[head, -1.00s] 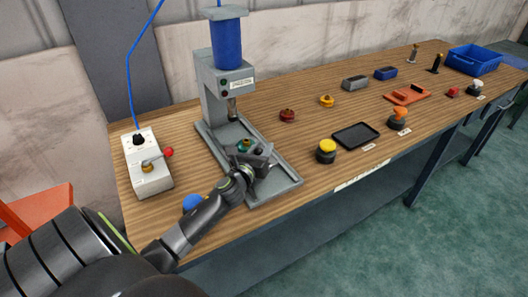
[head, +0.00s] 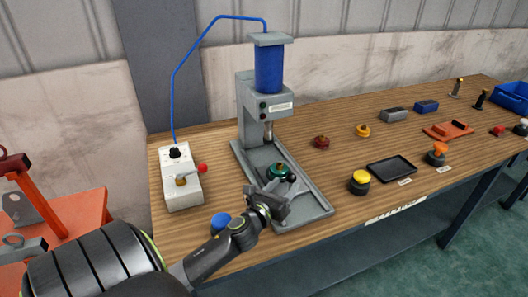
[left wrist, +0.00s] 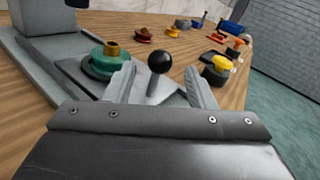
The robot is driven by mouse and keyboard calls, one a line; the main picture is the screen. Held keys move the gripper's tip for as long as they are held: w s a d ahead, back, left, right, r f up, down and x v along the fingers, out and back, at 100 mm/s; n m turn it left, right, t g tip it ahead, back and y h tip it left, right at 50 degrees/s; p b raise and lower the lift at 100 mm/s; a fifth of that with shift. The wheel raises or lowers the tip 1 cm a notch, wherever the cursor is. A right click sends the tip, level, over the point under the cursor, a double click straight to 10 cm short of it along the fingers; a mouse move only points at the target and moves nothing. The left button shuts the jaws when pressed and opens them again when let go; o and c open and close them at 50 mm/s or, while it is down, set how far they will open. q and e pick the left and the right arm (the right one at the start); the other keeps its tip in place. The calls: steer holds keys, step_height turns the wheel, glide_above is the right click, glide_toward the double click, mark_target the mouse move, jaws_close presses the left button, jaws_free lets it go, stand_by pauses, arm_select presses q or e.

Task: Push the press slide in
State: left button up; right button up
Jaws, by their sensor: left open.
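The grey press (head: 252,105) stands on the bench with a blue cylinder on top. Its slide lies on the long grey base (head: 318,208) and carries a green part (head: 280,171) with a brass-coloured top, in front of the ram (head: 268,130). In the left wrist view the green part (left wrist: 104,66) is left of the fingers. The slide's black ball knob (left wrist: 160,60) stands upright on a grey stem between the fingers. My left gripper (left wrist: 160,78) is open around the stem, with no visible grip.
A white control box (head: 181,185) with a red-tipped lever is left of the press. A blue button (head: 220,222) is near my left arm. Right of the base stand a yellow-topped button (head: 360,181) and a black tray (head: 391,171). Bare wood lies between.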

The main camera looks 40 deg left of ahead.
arm_select(q)
steer(key=s, duration=0.3)
steer(key=s+d+b, duration=0.1)
steer(key=s, duration=0.3)
steer(key=s+d, duration=0.1)
steer(key=s, duration=0.2)
steer(key=shift+s+b, duration=0.25)
steer(key=shift+b, duration=0.15)
steer(key=shift+c, duration=0.3)
